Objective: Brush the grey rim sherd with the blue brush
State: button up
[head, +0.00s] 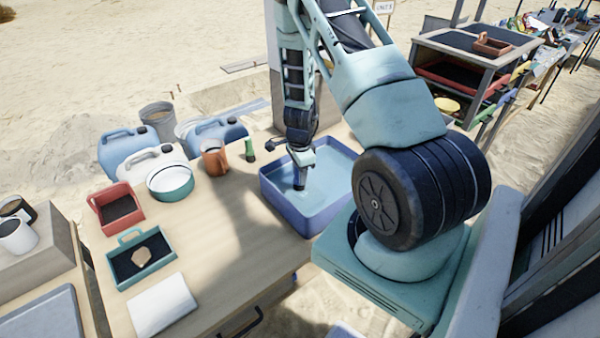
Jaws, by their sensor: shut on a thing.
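My gripper (299,178) points down over the blue basin (318,222) of water, low inside its walls. It is shut on a small dark thing, mostly hidden by the fingers; I cannot tell whether this is the blue brush or the grey rim sherd. No blue brush can be made out elsewhere. A tan sherd (141,256) lies in the teal-rimmed tray (168,258) on the left part of the table; no clearly grey sherd shows.
A red tray (99,222), a teal and white bowl (171,184), a brown mug (214,160) and a green-handled item (249,150) stand left of the basin. A white cloth (160,305) lies in front. The wooden table (228,230) is clear between trays and basin.

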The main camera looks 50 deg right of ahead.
jog(key=shift+r+p, duration=3.55)
jog(key=shift+r, duration=0.95)
